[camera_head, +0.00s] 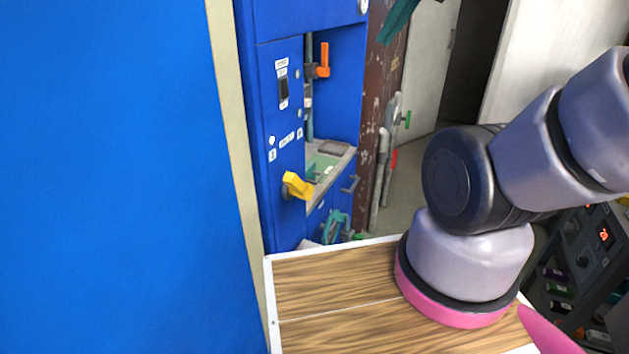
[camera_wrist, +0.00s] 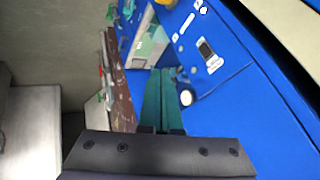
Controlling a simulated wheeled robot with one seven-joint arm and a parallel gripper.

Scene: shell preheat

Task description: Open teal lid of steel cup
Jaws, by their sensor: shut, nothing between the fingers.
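My gripper (camera_wrist: 161,72) shows in the wrist view as two long teal fingers side by side, shut and empty. In the head view only part of the teal fingers (camera_head: 398,16) shows, at the top edge, high above the counter. A small teal piece (camera_head: 312,171) sits in the recess of the blue cabinet in the head view; I cannot tell whether it is the lid. A steel cup cannot be made out clearly in either view.
The blue cabinet (camera_head: 280,185) has a yellow handle (camera_head: 297,186) and an orange valve handle (camera_head: 323,60). A teal looped handle (camera_head: 335,227) is lower down. Grey pipes (camera_head: 383,165) stand right of it. A wood-topped surface (camera_head: 335,285) lies in front. A blue panel (camera_head: 110,180) fills the left.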

